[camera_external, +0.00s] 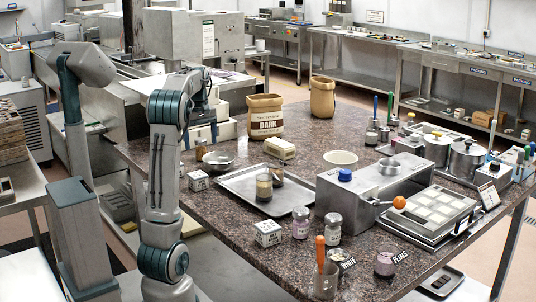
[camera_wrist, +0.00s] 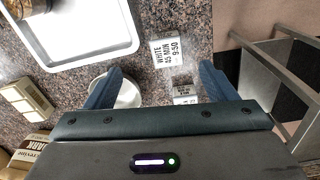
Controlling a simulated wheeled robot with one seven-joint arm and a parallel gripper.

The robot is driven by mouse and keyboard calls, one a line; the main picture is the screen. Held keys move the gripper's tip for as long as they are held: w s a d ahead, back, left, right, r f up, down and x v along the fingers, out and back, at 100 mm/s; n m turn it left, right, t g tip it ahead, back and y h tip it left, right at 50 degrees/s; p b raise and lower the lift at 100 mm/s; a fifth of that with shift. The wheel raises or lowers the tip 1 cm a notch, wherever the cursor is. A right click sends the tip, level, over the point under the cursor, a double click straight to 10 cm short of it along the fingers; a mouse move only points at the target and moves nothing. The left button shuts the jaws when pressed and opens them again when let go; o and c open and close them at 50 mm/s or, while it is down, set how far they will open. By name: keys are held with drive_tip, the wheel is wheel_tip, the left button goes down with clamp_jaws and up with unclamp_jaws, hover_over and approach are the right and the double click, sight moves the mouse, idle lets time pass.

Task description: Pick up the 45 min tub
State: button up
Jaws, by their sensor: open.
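The 45 min tub (camera_wrist: 170,52) shows in the wrist view as a small pale block with a printed label reading WHITE, 45 MIN, 9:50. A smaller printed patch (camera_wrist: 183,91) lies just below it; I cannot tell if it is the tub's side. In the external view a small labelled tub (camera_external: 198,181) stands left of the metal tray, near the metal bowl, and seems to be the same one. My gripper (camera_wrist: 161,69) is open and empty, its fingers spread either side of the tub in the wrist picture. In the external view the fingers are hard to make out.
The metal tray (camera_external: 240,188) holds two jars. Another labelled tub (camera_external: 268,233) stands nearer the front. The table edge is close on the tub's left in the external view.

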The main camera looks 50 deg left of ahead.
sight(197, 174)
drive_tip(key=shift+n, duration=0.5)
drive_tip(key=a+f, duration=0.1)
drive_tip(key=f, duration=0.2)
drive_tip(key=f+b, duration=0.1)
drive_tip(key=f, duration=0.2)
drive_tip(key=a+f, duration=0.1)
drive_tip(key=f, duration=0.2)
drive_tip(key=shift+s+a+f+b, duration=0.3)
drive_tip(key=shift+a+b, duration=0.05)
drive_tip(key=shift+b, duration=0.05)
drive_tip(key=shift+w+a+f+b, duration=0.1)
drive_tip(key=shift+f+b, duration=0.1)
drive_tip(key=shift+f, duration=1.3)
drive_tip(key=shift+w+a+f+b, duration=0.1)
drive_tip(key=shift+f+b, duration=0.05)
drive_tip(key=shift+f, duration=1.3)
drive_tip(key=c, duration=1.1)
